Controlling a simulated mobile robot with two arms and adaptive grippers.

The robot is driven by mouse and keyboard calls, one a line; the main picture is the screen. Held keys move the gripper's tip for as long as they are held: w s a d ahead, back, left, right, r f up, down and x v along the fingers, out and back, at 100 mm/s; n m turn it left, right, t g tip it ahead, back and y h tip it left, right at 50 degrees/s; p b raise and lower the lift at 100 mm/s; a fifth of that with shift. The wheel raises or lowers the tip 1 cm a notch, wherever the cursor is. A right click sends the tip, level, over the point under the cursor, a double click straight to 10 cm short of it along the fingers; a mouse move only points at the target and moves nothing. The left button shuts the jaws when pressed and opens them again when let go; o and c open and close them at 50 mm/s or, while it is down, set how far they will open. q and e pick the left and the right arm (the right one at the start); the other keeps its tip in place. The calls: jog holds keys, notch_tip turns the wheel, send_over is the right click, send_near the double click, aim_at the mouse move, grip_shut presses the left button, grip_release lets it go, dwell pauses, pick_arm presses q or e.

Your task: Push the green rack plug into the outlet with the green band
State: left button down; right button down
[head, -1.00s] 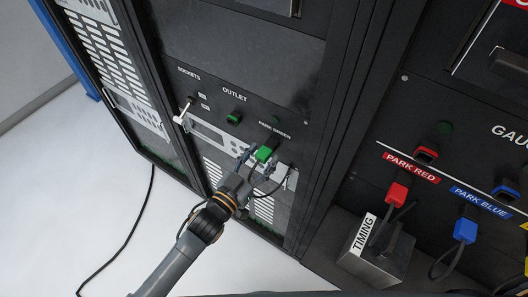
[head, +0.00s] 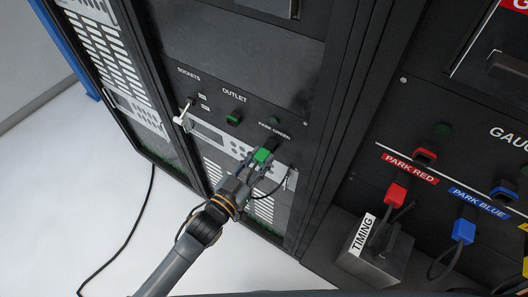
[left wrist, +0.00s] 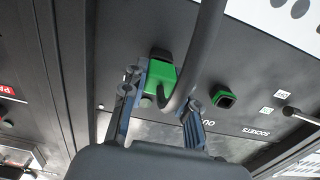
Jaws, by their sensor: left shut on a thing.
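The green rack plug (head: 262,156) is at the PARK GREEN position on the dark rack panel; it also shows in the left wrist view (left wrist: 160,77) with its black end toward the panel. I cannot tell how deep it sits. My left gripper (head: 260,164) is shut on the plug, with a finger on each side. The outlet with the green band (head: 233,118) is empty, up and left of the plug under the OUTLET label. In the left wrist view the outlet (left wrist: 224,97) is right of the plug. My right gripper is not in view.
The plug's dark cable (left wrist: 208,45) loops past the gripper. A white lever (head: 181,116) sticks out near the SOCKETS label. At right are a red plug (head: 396,193), a blue plug (head: 463,231) and a TIMING box (head: 376,252). The panel between plug and outlet is clear.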

aim_at(258, 162)
pick_arm(q)
jog(key=shift+p+v, duration=0.6)
jog(key=shift+v, duration=2.1)
jog(key=shift+w+a+r+p, duration=0.2)
jog(key=shift+w+a+p, duration=0.05)
jog(key=shift+a+p, duration=0.15)
jog(key=w+a+r+p, duration=0.25)
jog(key=w+a, duration=0.25)
jog(key=a, duration=0.5)
jog(key=b+x, duration=0.1)
jog(key=x, duration=0.4)
jog(key=shift+w, duration=0.1)
jog(key=shift+w+d, duration=0.25)
jog(key=shift+w, duration=0.05)
